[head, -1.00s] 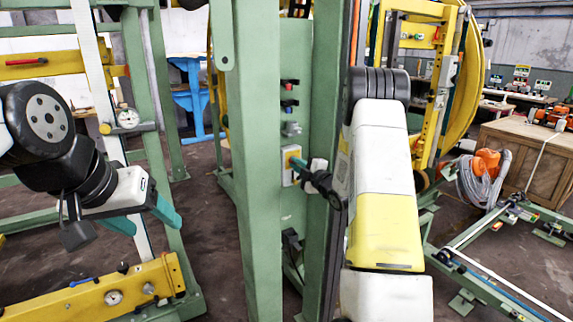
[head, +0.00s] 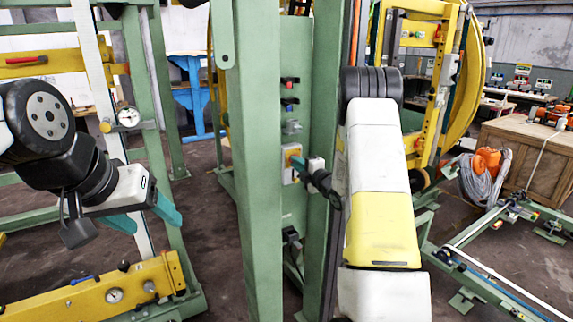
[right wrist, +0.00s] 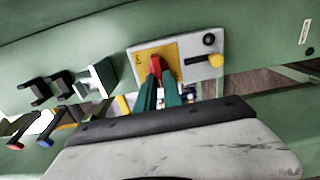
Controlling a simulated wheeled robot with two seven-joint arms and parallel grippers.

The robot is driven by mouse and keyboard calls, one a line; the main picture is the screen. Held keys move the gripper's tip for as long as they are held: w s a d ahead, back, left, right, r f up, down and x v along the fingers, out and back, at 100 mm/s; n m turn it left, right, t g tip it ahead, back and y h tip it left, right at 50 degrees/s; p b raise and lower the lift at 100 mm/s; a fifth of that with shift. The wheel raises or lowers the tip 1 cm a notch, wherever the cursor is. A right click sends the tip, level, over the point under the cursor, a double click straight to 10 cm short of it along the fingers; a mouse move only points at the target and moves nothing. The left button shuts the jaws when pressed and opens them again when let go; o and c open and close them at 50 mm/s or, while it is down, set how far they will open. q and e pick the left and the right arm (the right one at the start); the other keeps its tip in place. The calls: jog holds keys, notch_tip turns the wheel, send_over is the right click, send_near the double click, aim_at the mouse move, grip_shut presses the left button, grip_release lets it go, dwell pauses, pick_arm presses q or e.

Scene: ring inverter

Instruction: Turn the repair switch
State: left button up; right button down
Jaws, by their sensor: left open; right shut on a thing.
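The repair switch shows in the right wrist view as a red handle (right wrist: 154,65) on a yellow plate (right wrist: 143,62) with a pale box around it. In the head view its pale box (head: 286,175) is on the inner face of the green column. My right gripper (right wrist: 158,78) is shut on the red handle, with teal fingers on both sides that hide part of it. In the head view this gripper (head: 299,162) is at the plate, partly hidden by the wrist. My left gripper (head: 152,216) is open and empty at the left, away from the switch.
Several other switches sit on the same panel, including a red one (head: 290,82) above. The green column (head: 258,180) stands between my arms. A yellow beam (head: 95,292) lies below my left gripper.

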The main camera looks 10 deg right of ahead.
jog(key=shift+f, duration=0.1)
jog(key=c, duration=1.5)
grip_release()
jog(key=v, duration=0.7)
jog(key=shift+s+d, duration=0.1)
jog(key=shift+s, duration=0.3)
